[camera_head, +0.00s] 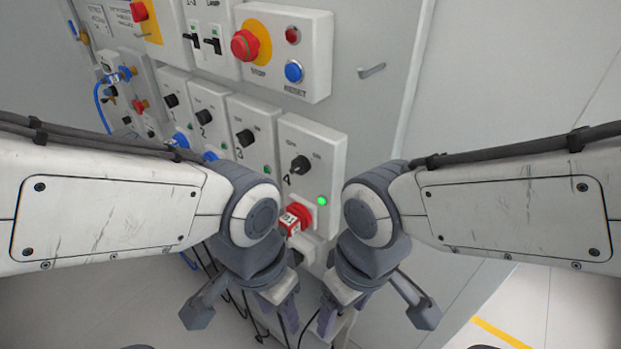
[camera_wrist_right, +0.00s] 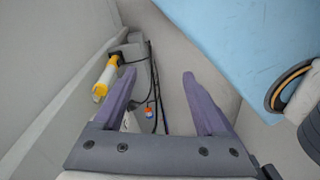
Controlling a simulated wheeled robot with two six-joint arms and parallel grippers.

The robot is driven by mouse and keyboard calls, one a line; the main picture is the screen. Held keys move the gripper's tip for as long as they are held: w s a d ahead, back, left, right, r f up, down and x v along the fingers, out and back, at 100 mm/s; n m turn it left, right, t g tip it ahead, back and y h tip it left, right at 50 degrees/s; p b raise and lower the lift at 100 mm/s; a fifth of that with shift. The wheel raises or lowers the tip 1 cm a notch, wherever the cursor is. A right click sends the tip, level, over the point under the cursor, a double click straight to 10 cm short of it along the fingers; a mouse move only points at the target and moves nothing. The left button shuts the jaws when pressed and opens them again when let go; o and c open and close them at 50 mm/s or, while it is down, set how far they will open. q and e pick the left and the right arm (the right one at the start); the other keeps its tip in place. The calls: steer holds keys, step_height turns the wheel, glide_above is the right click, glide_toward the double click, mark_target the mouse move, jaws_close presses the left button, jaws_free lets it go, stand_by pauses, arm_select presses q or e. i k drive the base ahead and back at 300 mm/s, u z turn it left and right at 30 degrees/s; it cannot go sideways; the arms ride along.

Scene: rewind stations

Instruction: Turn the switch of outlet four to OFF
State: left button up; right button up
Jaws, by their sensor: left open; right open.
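Outlet four (camera_head: 326,150) is the rightmost of a row of grey outlet boxes on the panel in the head view. Its black rotary switch (camera_head: 300,164) sits above the number 4, with a lit green lamp (camera_head: 322,201) below it. A red plug (camera_head: 297,217) with a white tag is in its socket, partly behind my left arm. My left gripper (camera_head: 288,325) points down below the outlets, apart from the switch. My right gripper (camera_head: 328,322) hangs just right of it. In the right wrist view, my right gripper (camera_wrist_right: 158,85) is open with nothing between its fingers.
Outlets 1 to 3 (camera_head: 250,130) stand to the left with similar black switches. Above are a red stop button (camera_head: 245,45) and a blue reset button (camera_head: 293,71). Dark cables hang below. A yellow and white handle (camera_wrist_right: 105,78) shows in the right wrist view. Floor at right is clear.

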mark_target(300, 165)
steer(key=u, duration=2.9)
steer(key=k, duration=0.5)
steer(key=z, duration=1.35)
